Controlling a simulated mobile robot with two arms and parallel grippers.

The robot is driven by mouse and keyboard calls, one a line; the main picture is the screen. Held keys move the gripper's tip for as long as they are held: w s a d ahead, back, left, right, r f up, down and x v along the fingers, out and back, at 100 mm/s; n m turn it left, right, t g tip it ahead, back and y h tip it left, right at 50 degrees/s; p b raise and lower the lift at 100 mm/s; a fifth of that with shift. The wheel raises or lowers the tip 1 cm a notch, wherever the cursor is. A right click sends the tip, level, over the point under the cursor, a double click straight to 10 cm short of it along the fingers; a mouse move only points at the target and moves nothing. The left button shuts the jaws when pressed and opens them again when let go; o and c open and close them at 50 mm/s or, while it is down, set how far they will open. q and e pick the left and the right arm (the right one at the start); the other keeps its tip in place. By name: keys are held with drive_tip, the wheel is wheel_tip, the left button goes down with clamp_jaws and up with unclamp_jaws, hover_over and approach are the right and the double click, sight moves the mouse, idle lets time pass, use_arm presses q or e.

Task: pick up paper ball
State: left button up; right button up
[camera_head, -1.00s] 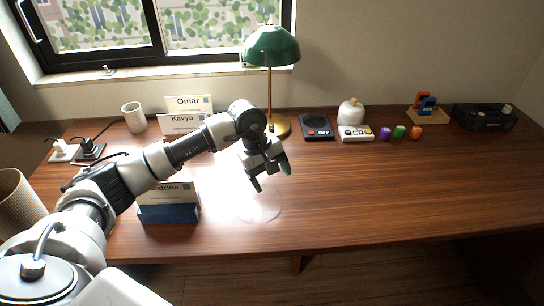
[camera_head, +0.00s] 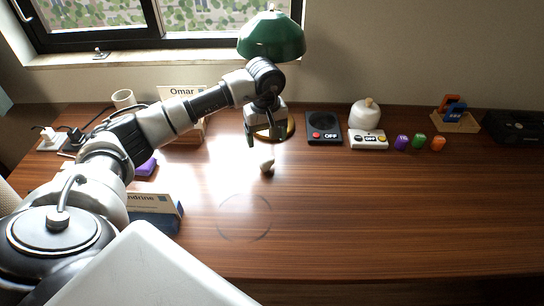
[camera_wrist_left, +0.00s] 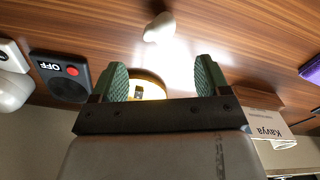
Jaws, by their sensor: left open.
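A small white crumpled paper ball (camera_head: 267,166) lies on the wooden desk in the bright glare, just in front of the lamp. It also shows in the left wrist view (camera_wrist_left: 158,28), beyond my fingertips and roughly centred between them. My left gripper (camera_head: 266,138) points down near the lamp base, a little behind the ball in the head view. In the left wrist view its two green-padded fingers (camera_wrist_left: 162,78) are spread apart with nothing between them. The ball and the fingers are apart. My right gripper is not in view.
The green lamp (camera_head: 271,38) stands right behind the gripper. A black OFF switch box (camera_head: 323,128) and a white one (camera_head: 368,139) are to the right. The desk's front right is clear.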

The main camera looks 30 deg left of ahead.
sight(267, 157)
use_arm(q)
drive_tip(key=f, duration=0.4)
drive_tip(key=shift+s, duration=0.25)
drive_tip(key=f, duration=0.4)
drive_tip(key=shift+w+d+f+p, duration=0.15)
drive_tip(key=shift+d+f+p, duration=0.05)
drive_tip(key=shift+f+p, duration=0.2)
drive_tip(key=shift+f, duration=0.5)
drive_tip(key=c, duration=1)
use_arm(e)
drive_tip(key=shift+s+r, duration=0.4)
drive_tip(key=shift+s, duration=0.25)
